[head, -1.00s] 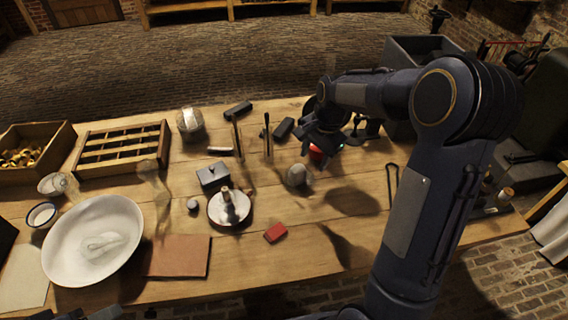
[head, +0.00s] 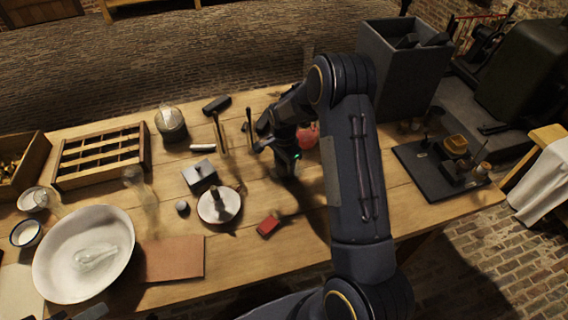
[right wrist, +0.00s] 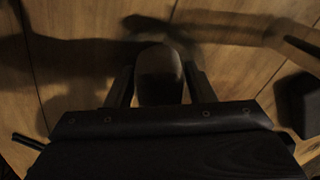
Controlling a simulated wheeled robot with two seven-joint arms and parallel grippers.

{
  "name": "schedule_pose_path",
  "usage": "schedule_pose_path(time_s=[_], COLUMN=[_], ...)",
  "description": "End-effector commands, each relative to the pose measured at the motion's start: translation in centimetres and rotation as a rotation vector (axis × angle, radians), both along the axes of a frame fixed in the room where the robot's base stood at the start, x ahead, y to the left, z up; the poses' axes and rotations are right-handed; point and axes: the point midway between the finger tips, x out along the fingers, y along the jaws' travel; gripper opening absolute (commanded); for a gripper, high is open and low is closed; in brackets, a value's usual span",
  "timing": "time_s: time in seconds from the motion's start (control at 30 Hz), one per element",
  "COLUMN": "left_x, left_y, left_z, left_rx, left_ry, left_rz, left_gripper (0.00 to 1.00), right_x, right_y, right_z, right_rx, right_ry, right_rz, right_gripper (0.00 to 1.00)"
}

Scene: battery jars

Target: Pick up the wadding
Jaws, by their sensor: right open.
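A rounded lump, which I take to be the wadding (right wrist: 160,75), stands between the two fingers of my right gripper (right wrist: 155,88) in the right wrist view. It looks dark in the shadow there. In the head view my right gripper (head: 284,168) points down at the middle of the table and hides the lump. The right jaws are open, with a finger on each side of the lump; I cannot tell whether either touches it. Dark parts at the bottom left edge of the head view may be my left gripper (head: 80,313), too cut off to read.
Upright tools (head: 220,135) stand behind left, and a red round thing (head: 307,138) behind right. A black board (head: 420,180) holds small parts at right.

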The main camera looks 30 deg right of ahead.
Motion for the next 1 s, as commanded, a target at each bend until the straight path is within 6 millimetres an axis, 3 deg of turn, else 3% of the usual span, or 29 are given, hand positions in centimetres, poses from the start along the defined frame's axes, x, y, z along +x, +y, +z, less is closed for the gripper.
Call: schedule_pose_path(time_s=[0.23,0.5,0.77,1.0], left_x=[0.0,0.0,0.0,0.0], left_y=[0.0,0.0,0.0,0.0], left_z=[0.0,0.0,0.0,-0.4], left_rx=[0.000,0.000,0.000,0.000], left_ry=[0.000,0.000,0.000,0.000], left_rz=[0.000,0.000,0.000,0.000], left_gripper=[0.53,0.53,0.53,0.53], right_x=[0.0,0.0,0.0,0.1], right_y=[0.0,0.0,0.0,0.0], right_z=[-0.2,-0.1,0.1,2.4], right_rx=[0.000,0.000,0.000,0.000], right_ry=[-0.001,-0.001,-0.002,-0.005], right_rz=[0.000,0.000,0.000,0.000], right_gripper=[0.48,0.13,0.13,0.13])
